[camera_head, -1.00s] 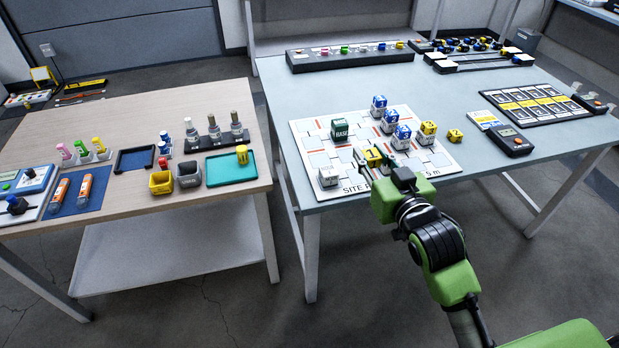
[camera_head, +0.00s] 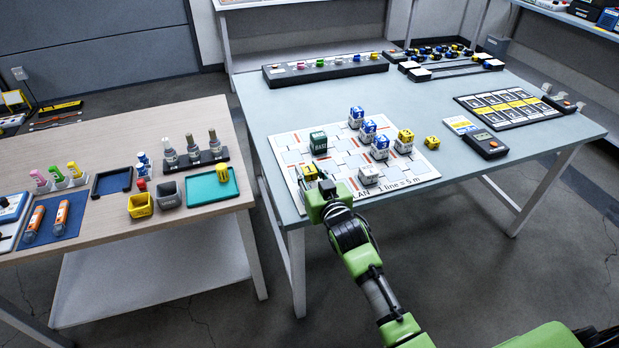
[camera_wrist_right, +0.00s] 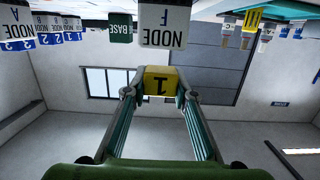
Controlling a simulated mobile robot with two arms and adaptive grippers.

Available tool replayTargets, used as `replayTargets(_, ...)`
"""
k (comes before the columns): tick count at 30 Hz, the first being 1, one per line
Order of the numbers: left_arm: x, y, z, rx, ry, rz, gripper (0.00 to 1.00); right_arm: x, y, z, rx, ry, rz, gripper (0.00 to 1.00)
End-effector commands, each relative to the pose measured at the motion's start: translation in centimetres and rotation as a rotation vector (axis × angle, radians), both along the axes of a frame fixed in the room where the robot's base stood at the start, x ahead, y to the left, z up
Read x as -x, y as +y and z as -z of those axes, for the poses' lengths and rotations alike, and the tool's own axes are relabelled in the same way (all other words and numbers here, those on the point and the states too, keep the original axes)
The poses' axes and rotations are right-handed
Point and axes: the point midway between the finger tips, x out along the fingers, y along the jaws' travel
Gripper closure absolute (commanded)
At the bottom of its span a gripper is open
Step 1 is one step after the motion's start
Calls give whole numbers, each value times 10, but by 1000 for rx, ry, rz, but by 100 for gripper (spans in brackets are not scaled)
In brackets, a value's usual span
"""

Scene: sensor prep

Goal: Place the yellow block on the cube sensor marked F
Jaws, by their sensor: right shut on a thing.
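My right gripper (camera_head: 314,181) is shut on a yellow block (camera_head: 309,171) at the near-left corner of the printed board. The wrist view is upside down and shows the block (camera_wrist_right: 160,84), marked 1, between my right fingertips (camera_wrist_right: 157,93). The white cube sensor marked NODE F (camera_wrist_right: 163,24) stands upright beyond the block. The block appears higher than the cube's top, with a gap showing between them. In the head view the block and gripper mostly hide this cube. My left gripper is not in view.
The board (camera_head: 412,178) also holds a green BASE cube (camera_head: 318,142), several blue-and-white cubes, one with a yellow top (camera_head: 404,141), and a white cube (camera_head: 368,174). Another yellow block (camera_head: 432,142) lies right of the board. A handheld meter (camera_head: 486,145) is farther right.

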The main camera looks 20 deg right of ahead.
Motion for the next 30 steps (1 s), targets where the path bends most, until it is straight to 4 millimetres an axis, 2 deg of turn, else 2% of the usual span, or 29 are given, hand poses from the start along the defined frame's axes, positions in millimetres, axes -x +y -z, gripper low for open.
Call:
replayTargets(1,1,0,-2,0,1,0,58,1,-1,10,0,7,1,91)
replayTargets(4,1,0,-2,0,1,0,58,1,0,20,1,4,1,91)
replayTargets(16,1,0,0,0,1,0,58,1,-1,26,1,3,1,91)
replayTargets(17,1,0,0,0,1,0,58,1,-1,26,1,3,1,72)
replayTargets(18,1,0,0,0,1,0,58,1,-1,25,1,3,1,62)
replayTargets(19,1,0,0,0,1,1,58,1,-1,25,1,3,1,58)
replayTargets(30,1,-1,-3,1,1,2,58,1,-1,22,1,3,1,58)
